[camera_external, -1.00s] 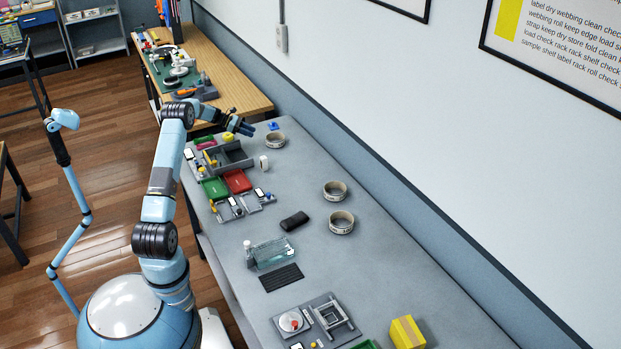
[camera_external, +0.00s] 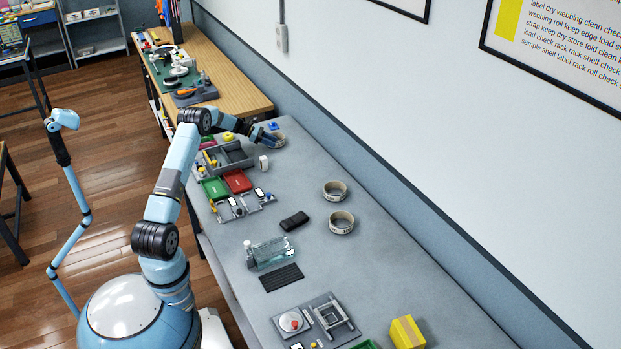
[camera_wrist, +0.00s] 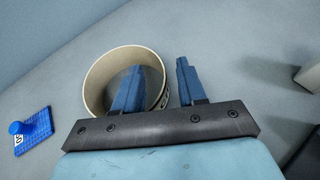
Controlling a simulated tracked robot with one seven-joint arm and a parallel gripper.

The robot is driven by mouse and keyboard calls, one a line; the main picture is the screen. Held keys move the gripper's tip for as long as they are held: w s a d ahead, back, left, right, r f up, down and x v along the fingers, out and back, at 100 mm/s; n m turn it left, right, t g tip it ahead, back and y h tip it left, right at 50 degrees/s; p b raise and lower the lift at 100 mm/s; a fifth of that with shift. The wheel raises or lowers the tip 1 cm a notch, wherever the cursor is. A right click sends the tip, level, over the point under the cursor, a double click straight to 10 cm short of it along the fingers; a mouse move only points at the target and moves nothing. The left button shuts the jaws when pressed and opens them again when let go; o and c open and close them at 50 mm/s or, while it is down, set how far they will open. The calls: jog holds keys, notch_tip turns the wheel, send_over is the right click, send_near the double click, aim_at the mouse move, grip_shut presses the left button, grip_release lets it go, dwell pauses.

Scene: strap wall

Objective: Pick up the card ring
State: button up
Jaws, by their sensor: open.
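The ring by my gripper is a round beige band with dark marks on its outside; in the wrist view this card ring (camera_wrist: 92,88) stands upright on the grey table, its open top toward the camera. My gripper (camera_wrist: 158,80) is open, with two blue fingers. The left finger overlaps the ring's opening and the right finger is outside its right wall. I cannot tell how deep the fingers reach. In the external view the ring (camera_external: 281,146) is at the table's far end, partly hidden by my gripper (camera_external: 274,141).
Two similar rings stand mid-table, one (camera_external: 335,191) behind the other (camera_external: 341,223). A blue stamp-like block (camera_wrist: 33,131) lies left of the ring. A grey tray (camera_external: 236,155), a white object (camera_external: 264,162) and a black case (camera_external: 294,221) are nearby. The wall runs close behind.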

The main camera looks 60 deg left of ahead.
jog(key=shift+w, duration=0.1)
jog(key=shift+c, duration=0.3)
grip_shut()
jog(key=shift+r, duration=0.1)
jog(key=shift+r, duration=0.25)
notch_tip(320, 180, up, 3)
jog(key=shift+f, duration=0.15)
jog(key=s+d+r, duration=0.7)
jog(key=s+r, duration=0.2)
jog(key=s, duration=0.3)
jog(key=shift+d+r, duration=0.25)
jog(key=shift+r, duration=0.05)
